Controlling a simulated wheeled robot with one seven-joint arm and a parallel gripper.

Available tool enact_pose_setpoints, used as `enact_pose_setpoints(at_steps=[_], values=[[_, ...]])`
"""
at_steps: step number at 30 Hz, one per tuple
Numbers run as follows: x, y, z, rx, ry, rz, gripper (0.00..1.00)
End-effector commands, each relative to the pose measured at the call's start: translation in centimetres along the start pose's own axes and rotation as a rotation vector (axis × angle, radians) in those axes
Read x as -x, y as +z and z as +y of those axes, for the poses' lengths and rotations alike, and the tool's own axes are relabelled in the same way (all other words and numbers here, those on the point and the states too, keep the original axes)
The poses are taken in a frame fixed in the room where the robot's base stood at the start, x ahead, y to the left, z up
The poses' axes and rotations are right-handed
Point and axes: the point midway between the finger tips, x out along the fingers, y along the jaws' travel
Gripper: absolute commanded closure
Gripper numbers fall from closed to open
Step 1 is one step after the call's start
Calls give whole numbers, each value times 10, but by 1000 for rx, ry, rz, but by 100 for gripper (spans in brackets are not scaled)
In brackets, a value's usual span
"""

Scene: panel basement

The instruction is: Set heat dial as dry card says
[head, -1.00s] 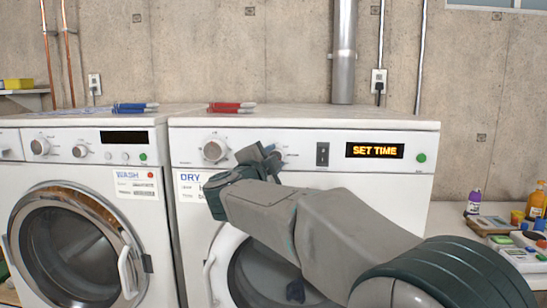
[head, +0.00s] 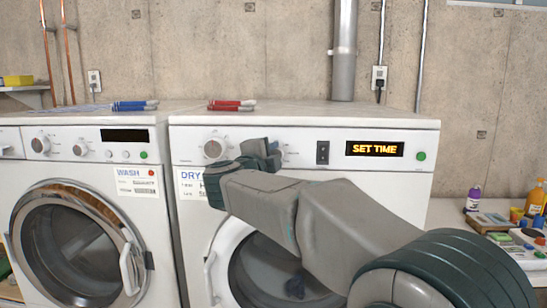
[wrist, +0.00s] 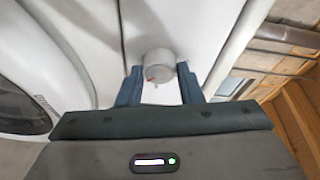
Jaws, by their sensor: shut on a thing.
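The dryer (head: 302,135) on the right carries a large white dial (head: 214,149) and a smaller dial (head: 282,154), mostly hidden behind my gripper (head: 265,150). In the wrist view my gripper (wrist: 159,82) is shut on this smaller dial (wrist: 158,64), one finger on each side. A red mark shows on the dial's left part; its printed scale cannot be read. The dry card (head: 189,183) is on the dryer's front, headed "DRY". My gripper and wrist cover its right part, and its small lines are not legible. The dryer display (head: 375,149) reads "SET TIME".
A dark switch (head: 323,153) and a green button (head: 421,156) are right of my gripper. The washer (head: 88,135) with its wash card (head: 137,184) stands at left. Bottles and boxes crowd the right table (head: 449,214).

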Motion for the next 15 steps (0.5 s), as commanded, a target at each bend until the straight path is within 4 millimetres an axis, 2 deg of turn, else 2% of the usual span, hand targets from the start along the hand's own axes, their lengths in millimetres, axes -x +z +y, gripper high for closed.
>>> enact_pose_setpoints(at_steps=[2, 3, 4, 5, 15], values=[[0, 0, 1, 0, 1, 0, 90], [0, 0, 1, 0, 1, 0, 56], [0, 0, 1, 0, 1, 0, 47], [0, 0, 1, 0, 1, 0, 45], [4, 0, 0, 1, 0, -1, 45]])
